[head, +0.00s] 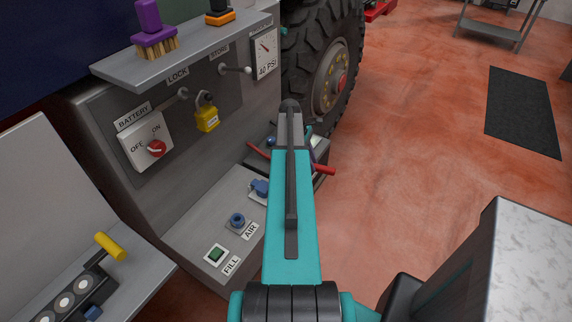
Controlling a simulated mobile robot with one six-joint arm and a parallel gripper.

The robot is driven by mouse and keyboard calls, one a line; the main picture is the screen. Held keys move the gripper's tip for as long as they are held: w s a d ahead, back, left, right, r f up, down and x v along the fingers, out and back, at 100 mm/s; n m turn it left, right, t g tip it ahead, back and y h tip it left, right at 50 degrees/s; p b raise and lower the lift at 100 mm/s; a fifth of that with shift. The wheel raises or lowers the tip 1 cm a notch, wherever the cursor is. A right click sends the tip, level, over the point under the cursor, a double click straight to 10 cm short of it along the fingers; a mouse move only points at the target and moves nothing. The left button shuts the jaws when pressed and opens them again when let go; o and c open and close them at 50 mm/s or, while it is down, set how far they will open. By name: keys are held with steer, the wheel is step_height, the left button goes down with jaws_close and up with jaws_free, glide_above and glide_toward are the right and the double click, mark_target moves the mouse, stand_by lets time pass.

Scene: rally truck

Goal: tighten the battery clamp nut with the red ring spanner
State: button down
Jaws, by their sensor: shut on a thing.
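My teal arm reaches forward from the bottom centre over the truck's side, and its own links hide my gripper and whatever it holds. A red bar, likely the red ring spanner (325,170), sticks out to the right from behind the arm. A thin red piece (258,151) shows on the left of the arm, roughly in line with it; I cannot tell if they are one thing. Behind the arm, beside the wheel, is a low grey box or tray with a blue cap (271,141), perhaps the battery. The clamp nut is hidden.
A shelf (185,48) above holds a purple brush (152,35). A large tyre (300,60) stands behind. A yellow handle (110,246) is at lower left. Open floor lies right.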

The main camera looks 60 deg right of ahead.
steer(key=shift+a+m+y, duration=0.4)
steer(key=shift+a+m, duration=0.8)
steer(key=shift+m, duration=0.1)
stand_by(1.1)
steer(key=shift+d+n, duration=0.6)
stand_by(0.7)
steer(key=c, duration=2.2)
jaws_free()
jaws_close()
steer(key=shift+d+h+p, duration=0.2)
steer(key=shift+h+p, duration=0.1)
steer(key=shift+r+p, duration=0.35)
steer(key=shift+r, duration=0.05)
stand_by(0.6)
